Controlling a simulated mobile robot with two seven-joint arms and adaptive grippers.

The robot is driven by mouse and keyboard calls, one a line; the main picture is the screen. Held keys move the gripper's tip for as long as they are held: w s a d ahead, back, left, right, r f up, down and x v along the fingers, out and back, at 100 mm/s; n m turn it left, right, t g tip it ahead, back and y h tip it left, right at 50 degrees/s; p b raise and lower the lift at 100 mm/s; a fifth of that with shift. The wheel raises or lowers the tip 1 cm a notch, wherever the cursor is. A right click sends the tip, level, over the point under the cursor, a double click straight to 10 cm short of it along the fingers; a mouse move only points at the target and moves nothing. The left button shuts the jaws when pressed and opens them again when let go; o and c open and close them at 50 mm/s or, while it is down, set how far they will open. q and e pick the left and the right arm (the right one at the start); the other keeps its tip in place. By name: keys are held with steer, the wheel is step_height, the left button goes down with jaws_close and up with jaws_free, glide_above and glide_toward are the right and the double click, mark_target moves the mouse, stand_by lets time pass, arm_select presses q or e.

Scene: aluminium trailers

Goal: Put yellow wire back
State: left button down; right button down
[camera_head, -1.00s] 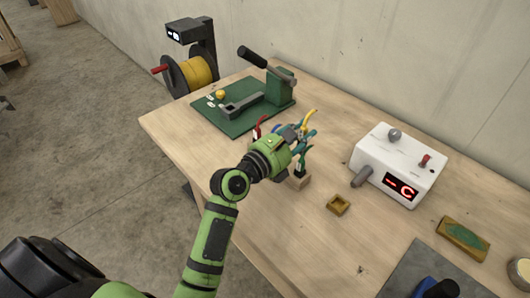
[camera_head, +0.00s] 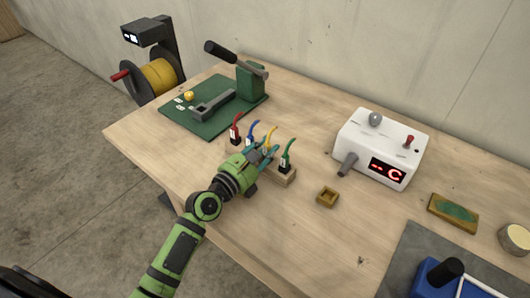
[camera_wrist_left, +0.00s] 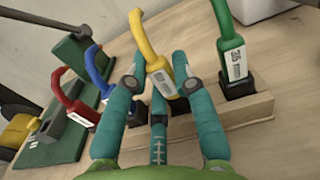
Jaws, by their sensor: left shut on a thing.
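The yellow wire (camera_head: 270,139) stands roughly upright between the blue and green wires, and its labelled lower part (camera_wrist_left: 163,83) shows in the left wrist view. My left gripper (camera_head: 264,153) is shut on it, with teal fingers (camera_wrist_left: 158,98) around the lower part. The wooden holder (camera_head: 285,178) is right below, also in the wrist view (camera_wrist_left: 225,115). The wire's foot is at the holder; the fingers partly hide it, so I cannot tell how deep it sits. The red wire (camera_head: 236,131), blue wire (camera_head: 252,133) and green wire (camera_head: 288,152) stand in the row. My right gripper is not in view.
A green board with a lever press (camera_head: 250,82) and a yellow wire spool (camera_head: 158,76) are at the back left.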

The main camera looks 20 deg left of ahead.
arm_select(q)
steer(key=shift+f, duration=0.4)
steer(key=c, duration=1.3)
jaws_free()
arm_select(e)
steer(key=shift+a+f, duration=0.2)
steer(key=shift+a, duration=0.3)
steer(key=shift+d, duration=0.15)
